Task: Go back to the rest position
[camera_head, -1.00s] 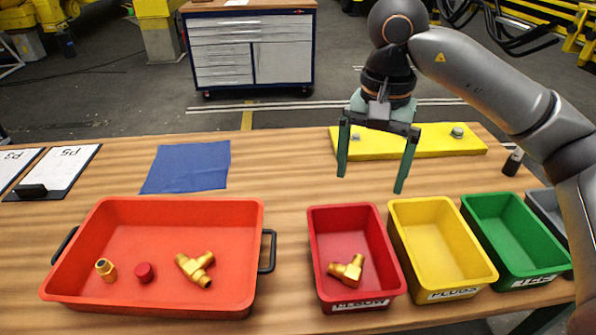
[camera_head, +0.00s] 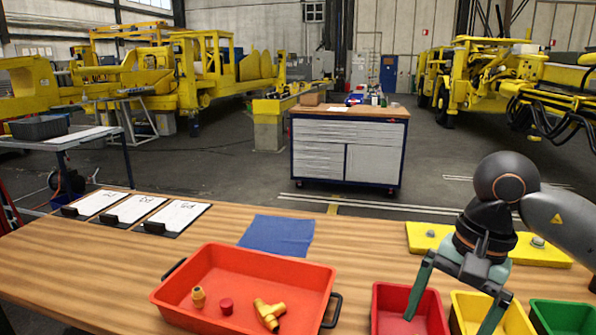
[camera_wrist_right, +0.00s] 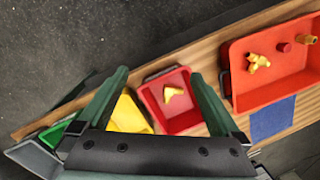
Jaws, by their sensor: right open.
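My right gripper (camera_head: 458,296) is open and empty above the red and yellow bins, its fingers spread and pointing down. The right wrist view shows its two fingers (camera_wrist_right: 160,96) apart with nothing between them touching either one. Below it, the red bin (camera_head: 380,300) holds a brass elbow fitting (camera_wrist_right: 172,94), seen in the right wrist view. The elbow is out of sight in the head view. My left gripper is in neither view.
An orange-red tray (camera_head: 318,276) holds a brass fitting (camera_head: 198,297), a red cap (camera_head: 226,306) and a brass tee (camera_head: 268,314). The yellow bin (camera_head: 520,322) and green bin (camera_head: 570,318) stand right. A blue cloth (camera_head: 278,235), clipboards (camera_head: 175,216) and a yellow plate (camera_head: 425,238) lie behind.

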